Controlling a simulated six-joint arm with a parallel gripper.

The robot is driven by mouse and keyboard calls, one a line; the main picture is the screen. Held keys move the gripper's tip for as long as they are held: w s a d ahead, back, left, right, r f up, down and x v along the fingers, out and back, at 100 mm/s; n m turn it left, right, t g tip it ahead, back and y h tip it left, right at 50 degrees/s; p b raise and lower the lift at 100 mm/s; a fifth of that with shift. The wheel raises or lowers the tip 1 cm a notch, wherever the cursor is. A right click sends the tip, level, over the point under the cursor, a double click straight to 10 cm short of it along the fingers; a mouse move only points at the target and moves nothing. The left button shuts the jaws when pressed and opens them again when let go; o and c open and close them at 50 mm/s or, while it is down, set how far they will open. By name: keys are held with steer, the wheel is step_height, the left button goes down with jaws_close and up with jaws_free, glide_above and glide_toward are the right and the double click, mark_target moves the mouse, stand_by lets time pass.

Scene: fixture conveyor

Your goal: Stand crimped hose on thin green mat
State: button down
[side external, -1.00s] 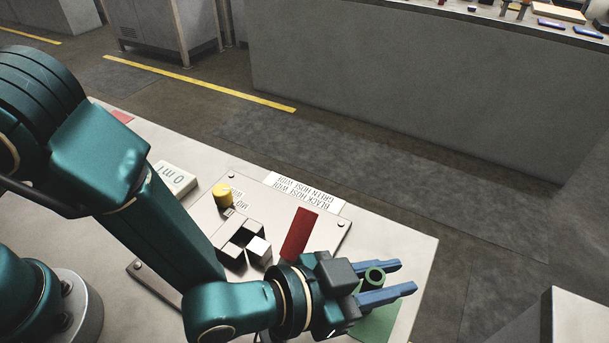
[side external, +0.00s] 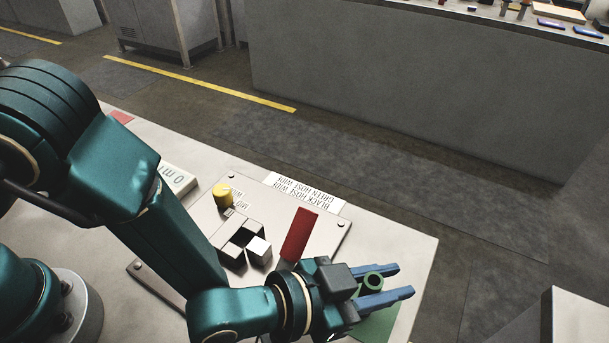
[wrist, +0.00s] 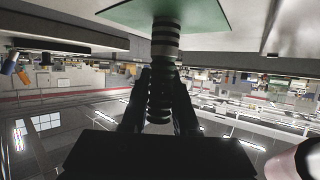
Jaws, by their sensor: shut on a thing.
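The crimped hose (side external: 373,282) is a ribbed green tube with an open round top, seen upright between the blue fingers of my gripper (side external: 386,285). My gripper is shut on it. In the wrist view the ribbed hose (wrist: 162,95) runs between the dark fingers, and its far end overlaps the green mat (wrist: 206,14). I cannot tell whether that end touches the mat. In the side view the thin green mat (side external: 378,326) lies near the table's right edge, below the hose and partly hidden by my gripper.
A printed label (side external: 308,191) lies at the plate's far edge. A white box (side external: 177,178) stands farther left.

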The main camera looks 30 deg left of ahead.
mark_target(363, 289)
steer(key=c, duration=0.6)
jaws_free()
steer(key=shift+v, duration=2.55)
